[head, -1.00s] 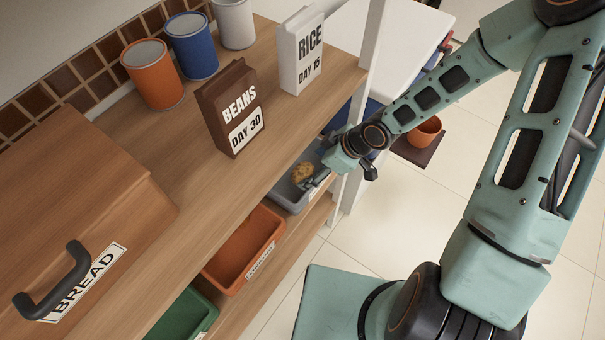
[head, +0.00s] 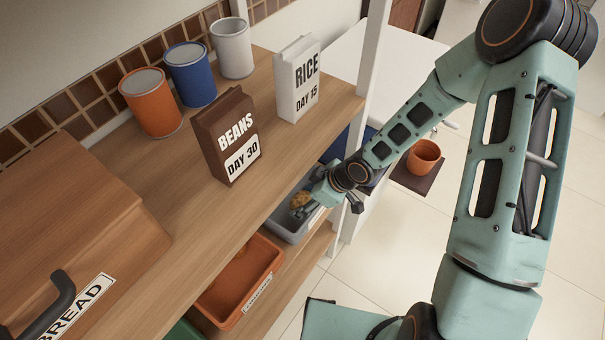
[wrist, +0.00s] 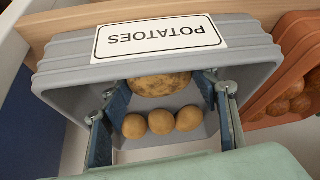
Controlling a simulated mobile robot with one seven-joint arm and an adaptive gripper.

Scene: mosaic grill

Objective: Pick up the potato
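A large brown speckled potato (wrist: 160,85) lies in a grey bin (wrist: 255,62) labelled POTATOES. Three smaller round tan potatoes (wrist: 161,121) sit in a row beside it. My gripper (wrist: 164,90) reaches into the bin with its fingers apart, one on each side of the large potato. A gap shows between each finger and the potato. In the head view the large potato (head: 300,200) shows at the left of my gripper (head: 314,207), and the grey bin (head: 282,226) is partly hidden by the shelf and my arm.
An orange bin (head: 238,283) stands next to the grey one on the lower shelf; it holds round brown items (wrist: 292,98) in the wrist view. The wooden shelf (head: 200,215) above bears a beans bag (head: 226,135), a rice bag (head: 297,80) and three cans. A white post (head: 372,50) stands close by.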

